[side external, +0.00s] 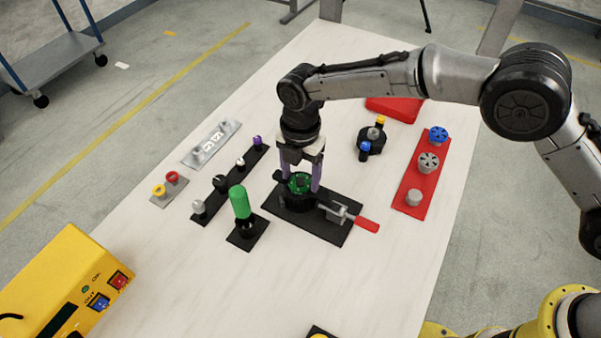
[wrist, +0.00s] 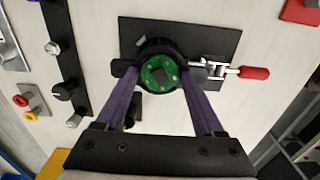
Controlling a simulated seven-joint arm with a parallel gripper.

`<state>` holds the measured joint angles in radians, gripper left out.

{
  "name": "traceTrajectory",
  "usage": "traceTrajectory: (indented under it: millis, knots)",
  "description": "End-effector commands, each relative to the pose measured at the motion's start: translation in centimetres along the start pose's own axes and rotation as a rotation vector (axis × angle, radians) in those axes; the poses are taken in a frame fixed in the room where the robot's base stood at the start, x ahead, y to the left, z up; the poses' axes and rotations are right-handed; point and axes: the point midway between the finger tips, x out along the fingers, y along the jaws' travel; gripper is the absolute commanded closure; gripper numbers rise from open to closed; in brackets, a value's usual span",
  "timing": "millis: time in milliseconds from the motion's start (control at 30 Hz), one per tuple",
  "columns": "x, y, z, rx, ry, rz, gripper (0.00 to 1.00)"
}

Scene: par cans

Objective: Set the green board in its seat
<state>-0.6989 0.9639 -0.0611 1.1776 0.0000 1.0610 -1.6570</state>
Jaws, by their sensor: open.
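The round green board (side external: 299,183) sits at the black ring-shaped seat on a black base plate (side external: 328,229). In the wrist view the green board (wrist: 160,74) shows inside the dark ring (wrist: 143,53), face up; I cannot tell whether it is fully down. A toggle clamp with a red handle (side external: 367,225) is fixed on the plate to the right of the seat, and the handle also shows in the wrist view (wrist: 254,72). My gripper (side external: 302,186) is pointing down over the seat, its purple fingers open on either side of the board (wrist: 160,92).
A black stand with a green cylinder (side external: 240,202) is close on the left. A black strip with several knobs (side external: 221,183) lies behind it. A red strip with several round parts (side external: 420,175) stands right, beside a small black fixture (side external: 370,140).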

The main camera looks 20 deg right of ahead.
Motion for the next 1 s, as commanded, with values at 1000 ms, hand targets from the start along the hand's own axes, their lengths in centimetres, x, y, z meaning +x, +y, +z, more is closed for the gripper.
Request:
traceTrajectory:
  millis: [1000]
  knots:
    - [-9.5, 0.1, 0.0, 0.0, 0.0, 0.005, 0.0]
